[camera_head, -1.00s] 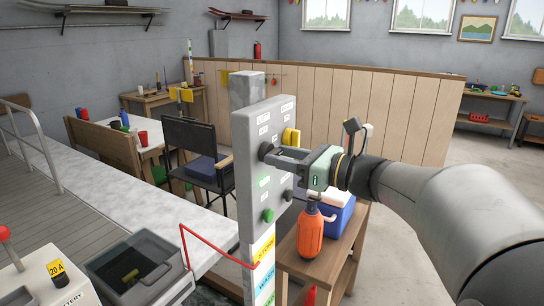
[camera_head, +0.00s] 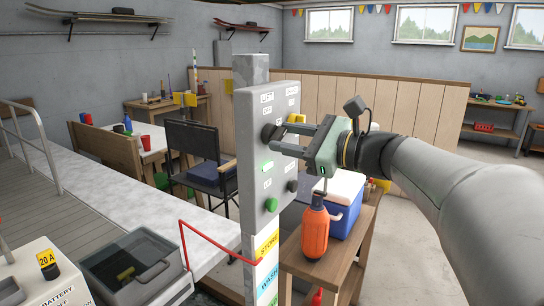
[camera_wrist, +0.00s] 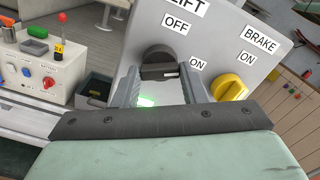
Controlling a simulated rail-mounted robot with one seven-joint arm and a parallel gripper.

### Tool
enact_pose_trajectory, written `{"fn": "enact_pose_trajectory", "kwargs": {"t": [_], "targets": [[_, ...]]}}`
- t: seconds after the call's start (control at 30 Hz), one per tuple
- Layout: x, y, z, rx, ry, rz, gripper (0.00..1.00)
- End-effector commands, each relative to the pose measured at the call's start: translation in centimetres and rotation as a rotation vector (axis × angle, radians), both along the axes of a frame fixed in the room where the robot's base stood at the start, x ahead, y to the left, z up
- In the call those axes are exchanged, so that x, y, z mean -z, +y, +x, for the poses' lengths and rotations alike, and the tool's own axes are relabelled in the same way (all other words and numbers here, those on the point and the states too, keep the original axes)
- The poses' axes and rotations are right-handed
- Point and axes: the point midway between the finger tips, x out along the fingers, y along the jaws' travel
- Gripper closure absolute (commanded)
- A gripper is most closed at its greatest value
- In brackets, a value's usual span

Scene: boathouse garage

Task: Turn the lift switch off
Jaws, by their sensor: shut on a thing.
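The lift switch is a black rotary knob (camera_wrist: 158,65) on a grey panel (camera_head: 250,150), under the labels LIFT and OFF (camera_wrist: 177,25). The white mark on its bar faces right, towards the ON label (camera_wrist: 197,65). In the head view the knob (camera_head: 268,132) shows at the panel's upper left. My gripper (camera_wrist: 160,78) has one finger on each side of the knob and is shut on it. A green light (camera_wrist: 146,101) glows below the knob, partly hidden by my gripper; it also shows in the head view (camera_head: 266,166).
A yellow brake knob (camera_wrist: 229,87) sits right of the lift switch. A green button (camera_head: 271,204) is low on the panel. An orange bottle (camera_head: 315,227) and a blue cooler (camera_head: 345,205) stand on a wooden bench below my arm. A battery box (camera_head: 40,280) is at lower left.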

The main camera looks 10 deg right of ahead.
Motion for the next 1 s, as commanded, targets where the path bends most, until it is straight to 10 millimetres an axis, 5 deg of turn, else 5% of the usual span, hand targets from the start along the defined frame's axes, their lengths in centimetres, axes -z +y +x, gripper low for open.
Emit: {"fn": "enact_pose_trajectory", "kwargs": {"t": [1.0], "targets": [[0.44, 0.01, 0.01, -0.001, -0.665, -0.637, 0.84]]}}
